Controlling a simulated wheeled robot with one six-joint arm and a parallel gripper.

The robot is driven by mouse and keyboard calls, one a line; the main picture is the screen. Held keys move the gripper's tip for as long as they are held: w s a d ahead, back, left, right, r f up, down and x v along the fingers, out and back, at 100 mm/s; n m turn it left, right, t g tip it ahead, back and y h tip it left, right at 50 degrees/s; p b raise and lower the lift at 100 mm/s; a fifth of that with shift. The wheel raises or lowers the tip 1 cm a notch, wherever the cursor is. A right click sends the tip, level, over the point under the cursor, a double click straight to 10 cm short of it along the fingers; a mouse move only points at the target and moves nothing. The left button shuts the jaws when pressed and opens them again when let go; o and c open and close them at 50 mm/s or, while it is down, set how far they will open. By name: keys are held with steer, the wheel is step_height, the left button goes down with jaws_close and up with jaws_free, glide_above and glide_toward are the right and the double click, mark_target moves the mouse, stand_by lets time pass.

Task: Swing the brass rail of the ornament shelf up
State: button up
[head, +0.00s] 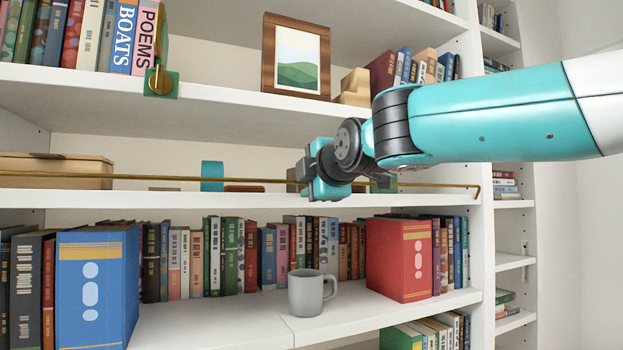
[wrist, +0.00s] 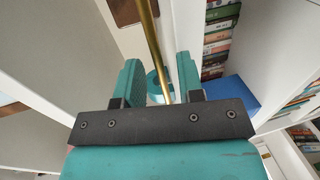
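The brass rail (head: 240,180) runs across the front of the ornament shelf (head: 130,198), low and just above its front edge. Its right end bends down at the shelf's right side; its left end is out of view. My gripper (head: 318,182) is at the rail, right of its visible middle. In the wrist view the rail (wrist: 150,35) passes between the two fingers of my gripper (wrist: 160,78). The fingers stand open with a gap on both sides of the rail. My gripper hides part of the rail in the head view.
Behind the rail are a wooden box (head: 55,170) and a teal ornament (head: 212,175). A picture frame (head: 295,55) and books stand on the shelf above. A grey mug (head: 308,293) and a red binder (head: 398,260) stand on the shelf below.

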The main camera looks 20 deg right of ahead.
steer(key=shift+c, duration=0.5)
jaws_close()
steer(key=p, duration=0.2)
steer(key=r+g+p, duration=0.1)
steer(key=p, duration=0.1)
steer(key=shift+w+r, duration=0.15)
steer(key=shift+w, duration=0.15)
steer(key=shift+w+g+p, duration=0.2)
steer(key=shift+g+p, duration=0.6)
steer(key=shift+p, duration=0.3)
steer(key=shift+f+g, duration=0.2)
steer(key=shift+g, duration=0.1)
steer(key=shift+o, duration=0.5)
jaws_free()
steer(key=shift+f, duration=0.15)
